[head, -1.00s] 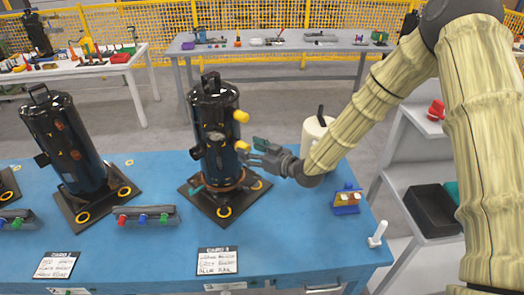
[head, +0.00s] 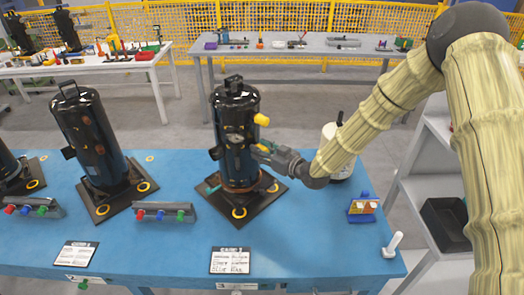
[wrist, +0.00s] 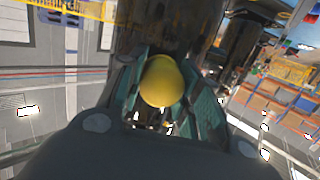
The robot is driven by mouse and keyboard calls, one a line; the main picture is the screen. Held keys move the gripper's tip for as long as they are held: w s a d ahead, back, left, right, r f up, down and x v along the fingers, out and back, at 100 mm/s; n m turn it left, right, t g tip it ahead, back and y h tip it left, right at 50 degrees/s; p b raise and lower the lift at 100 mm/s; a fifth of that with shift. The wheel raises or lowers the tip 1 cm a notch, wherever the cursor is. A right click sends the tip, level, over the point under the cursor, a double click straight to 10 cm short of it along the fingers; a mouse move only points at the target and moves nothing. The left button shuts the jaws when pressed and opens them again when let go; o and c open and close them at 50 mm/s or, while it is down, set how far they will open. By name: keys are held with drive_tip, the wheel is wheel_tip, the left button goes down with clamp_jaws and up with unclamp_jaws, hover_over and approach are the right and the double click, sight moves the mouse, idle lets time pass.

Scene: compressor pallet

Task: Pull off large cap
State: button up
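The dark compressor (head: 236,140) stands upright on its base plate on the blue bench. My gripper (head: 262,150) is at the compressor's right side, just below that cap. In the wrist view a second, larger-looking yellow cap (wrist: 162,82) lies between the teal fingers of my gripper (wrist: 163,100). The fingers flank it closely, but whether they press on it is unclear.
A white canister (head: 331,145) stands behind my gripper, and a small rack with coloured pieces (head: 363,208) lies right of it. Another dark compressor (head: 92,140) stands to the left. A label card (head: 232,260) lies in front. A grey shelf (head: 440,190) is at right.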

drive_tip(key=o, duration=0.3)
clamp_jaws()
drive_tip(key=shift+s+d, duration=0.1)
drive_tip(key=shift+d, duration=0.05)
drive_tip(key=shift+f+v, duration=0.25)
drive_tip(key=shift+v, duration=1.2)
drive_tip(key=shift+f+v, duration=0.2)
drive_tip(key=shift+v, duration=1.2)
drive_tip(key=shift+s+d, duration=0.1)
drive_tip(key=shift+s, duration=0.05)
